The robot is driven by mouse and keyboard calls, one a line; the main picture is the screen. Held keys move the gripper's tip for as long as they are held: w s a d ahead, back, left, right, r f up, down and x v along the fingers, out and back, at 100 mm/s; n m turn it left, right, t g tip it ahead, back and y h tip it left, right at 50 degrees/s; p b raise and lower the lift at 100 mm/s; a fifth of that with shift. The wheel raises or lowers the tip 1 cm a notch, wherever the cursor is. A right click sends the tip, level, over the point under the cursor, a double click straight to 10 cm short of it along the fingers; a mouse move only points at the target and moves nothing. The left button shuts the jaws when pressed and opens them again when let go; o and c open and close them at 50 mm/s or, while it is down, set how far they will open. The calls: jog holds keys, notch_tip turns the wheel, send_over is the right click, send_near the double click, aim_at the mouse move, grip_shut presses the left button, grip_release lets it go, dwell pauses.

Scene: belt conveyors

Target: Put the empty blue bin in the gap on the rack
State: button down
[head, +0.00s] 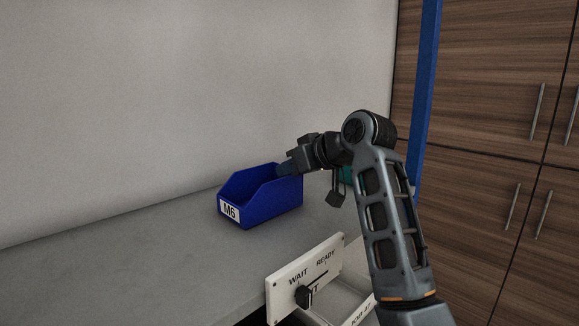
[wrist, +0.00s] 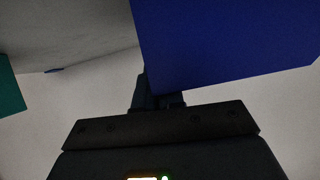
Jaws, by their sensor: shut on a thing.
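The blue bin (head: 262,198) with an M6 label on its front is at the middle of the head view, on or just above the grey bench top; I cannot tell which. My gripper (head: 286,168) is shut on the bin's rear upper wall. In the wrist view the blue bin (wrist: 225,40) fills the upper right, and my gripper (wrist: 158,95) meets its lower edge. The inside of the bin is mostly hidden in the head view. No rack gap shows in either view.
A white panel (head: 305,275) marked WAIT and READY, with a dark knob, stands at the bench's front edge. A teal thing (wrist: 10,88) shows at the wrist view's left. A blue post (head: 427,90) and wooden cabinets (head: 490,80) stand right. The grey bench (head: 130,260) is clear at left.

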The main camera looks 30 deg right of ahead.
jog(key=shift+f, duration=0.1)
jog(key=c, duration=1.3)
grip_release()
jog(key=shift+o, duration=0.2)
